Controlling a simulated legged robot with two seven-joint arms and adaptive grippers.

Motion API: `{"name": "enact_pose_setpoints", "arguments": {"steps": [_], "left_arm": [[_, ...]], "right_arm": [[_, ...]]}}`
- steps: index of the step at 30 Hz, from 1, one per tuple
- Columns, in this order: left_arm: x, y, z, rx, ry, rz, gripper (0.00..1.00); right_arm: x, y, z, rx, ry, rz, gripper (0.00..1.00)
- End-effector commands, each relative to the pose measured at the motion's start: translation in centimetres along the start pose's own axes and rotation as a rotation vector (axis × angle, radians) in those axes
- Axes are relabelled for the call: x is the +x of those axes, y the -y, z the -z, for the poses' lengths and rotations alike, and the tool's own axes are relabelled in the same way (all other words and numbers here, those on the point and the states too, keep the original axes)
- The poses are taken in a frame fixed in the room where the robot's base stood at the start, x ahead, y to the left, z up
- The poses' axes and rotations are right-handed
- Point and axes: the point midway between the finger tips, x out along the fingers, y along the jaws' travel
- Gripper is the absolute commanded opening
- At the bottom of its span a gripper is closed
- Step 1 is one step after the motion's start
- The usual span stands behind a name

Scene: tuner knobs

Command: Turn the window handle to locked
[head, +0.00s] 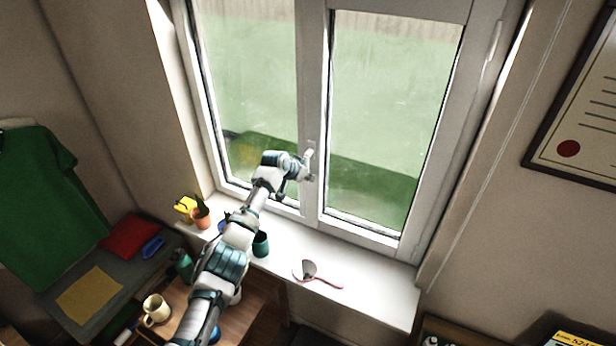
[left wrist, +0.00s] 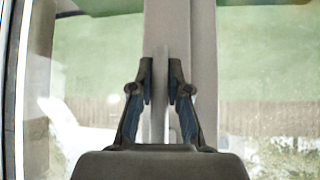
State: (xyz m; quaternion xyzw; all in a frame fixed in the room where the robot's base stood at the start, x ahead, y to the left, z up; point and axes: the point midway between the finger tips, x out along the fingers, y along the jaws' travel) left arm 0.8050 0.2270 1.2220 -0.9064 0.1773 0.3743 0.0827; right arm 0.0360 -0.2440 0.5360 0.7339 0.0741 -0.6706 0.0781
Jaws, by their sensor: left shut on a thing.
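The window handle (head: 310,153) is a small pale lever on the middle post of the white window (head: 312,90). My left gripper (head: 304,170) reaches up to it from the lower left and is shut on it. The gripper hides part of the handle, so its exact angle is hard to tell. In the left wrist view the two dark fingers (left wrist: 161,82) stand close together in front of the pale window post (left wrist: 203,60). My right gripper is not in view.
Below the window is a white sill (head: 375,288) with a pink-handled hand mirror (head: 325,283), a teal cup (head: 261,244) and a potted plant (head: 201,216). A cream mug (head: 156,309) stands lower left. The sill's right end is clear.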

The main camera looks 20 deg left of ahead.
Motion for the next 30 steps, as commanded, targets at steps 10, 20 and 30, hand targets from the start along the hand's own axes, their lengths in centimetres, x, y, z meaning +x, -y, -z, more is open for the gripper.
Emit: {"name": "enact_pose_setpoints", "arguments": {"steps": [10, 20, 30], "left_arm": [[-0.2, 0.1, 0.4, 0.001, -0.009, 0.003, 0.42], [-1.9, 0.2, 0.3, 0.002, -0.009, 0.003, 0.42], [-8.6, 0.2, 0.3, 0.003, -0.011, 0.005, 0.42]], "right_arm": [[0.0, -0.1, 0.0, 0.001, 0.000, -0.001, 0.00], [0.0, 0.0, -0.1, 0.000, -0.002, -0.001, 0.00], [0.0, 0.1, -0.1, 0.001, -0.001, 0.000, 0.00]]}}
